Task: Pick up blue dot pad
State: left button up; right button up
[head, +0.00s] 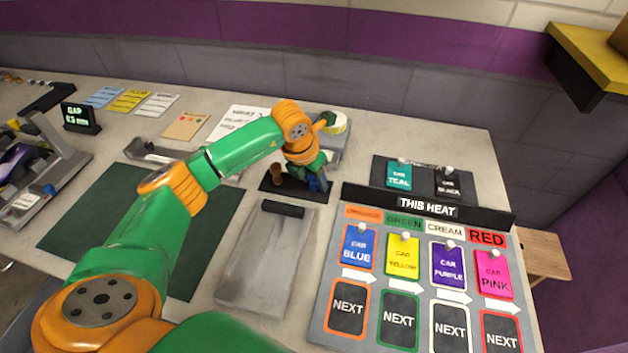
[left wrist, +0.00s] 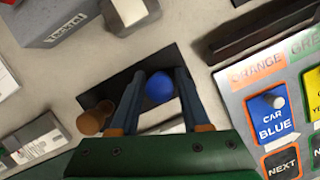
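A round blue thing (left wrist: 160,87), which I take to be the blue dot pad, sits on a small dark tray (left wrist: 103,88) in the left wrist view. In that view my left gripper (left wrist: 161,75) is over the tray, with its two fingers apart on either side of the blue thing. I cannot tell whether they touch it. In the head view my left gripper (head: 318,184) comes down at the right end of the dark tray (head: 296,196) and mostly hides the blue thing. My right gripper is not in view.
A brown wooden knob (head: 277,172) stands on the tray's left part. The THIS HEAT board (head: 330,322) with coloured car cards lies to the right. A round cream-and-green thing (head: 338,123) is behind.

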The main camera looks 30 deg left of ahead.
pick_arm(q)
grip_shut()
jog(key=shift+r, duration=0.15)
